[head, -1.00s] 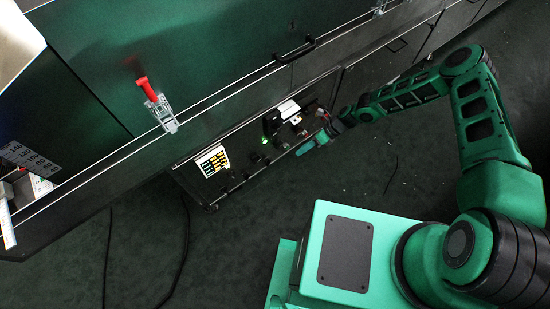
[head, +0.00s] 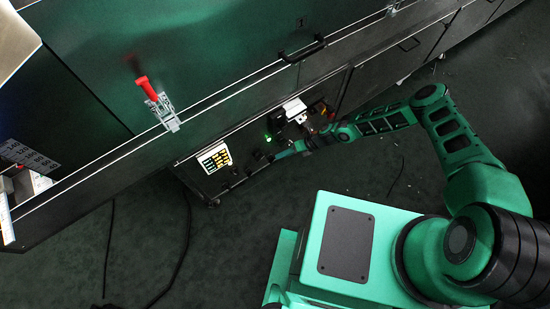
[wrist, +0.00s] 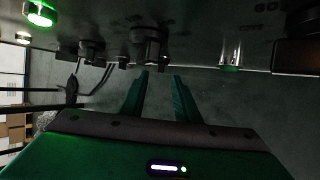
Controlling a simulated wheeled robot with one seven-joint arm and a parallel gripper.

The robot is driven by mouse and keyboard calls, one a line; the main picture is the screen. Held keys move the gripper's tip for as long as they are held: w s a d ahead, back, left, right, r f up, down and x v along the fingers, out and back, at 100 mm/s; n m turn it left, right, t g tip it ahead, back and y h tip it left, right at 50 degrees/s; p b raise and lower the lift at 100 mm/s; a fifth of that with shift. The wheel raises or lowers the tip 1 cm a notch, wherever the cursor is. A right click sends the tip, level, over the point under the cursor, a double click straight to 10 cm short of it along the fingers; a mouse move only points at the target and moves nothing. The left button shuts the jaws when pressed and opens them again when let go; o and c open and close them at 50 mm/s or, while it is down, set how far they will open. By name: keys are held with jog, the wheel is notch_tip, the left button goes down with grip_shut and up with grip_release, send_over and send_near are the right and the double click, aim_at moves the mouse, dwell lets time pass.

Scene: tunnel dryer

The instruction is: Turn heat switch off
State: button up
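The dryer's control panel (head: 240,160) carries several dark knobs and a lit green lamp (head: 268,138). In the wrist view, a large black rotary knob (wrist: 150,44) sticks out just beyond my fingertips. A smaller dark knob (wrist: 91,48) is to its left, and the green lamp (wrist: 40,12) glows at the top left. Labels are unreadable, so I cannot tell which knob is the heat switch. My gripper (wrist: 161,75) is open, its two fingers apart with nothing between them. In the head view, my gripper (head: 288,151) is close to the panel face, its fingers partly hidden.
A panel with yellow and white labels (head: 214,158) is left of the lamp. A red-handled clamp (head: 148,88) and a black handle (head: 303,49) sit above on the dryer. Dark cables (head: 185,240) lie on the floor. Floor in front of the panel is mostly clear.

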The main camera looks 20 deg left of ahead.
aim_at(271, 159)
jog(key=x, duration=0.6)
jog(key=shift+d+f, duration=0.1)
jog(key=shift+f, duration=0.05)
jog(key=c, duration=0.7)
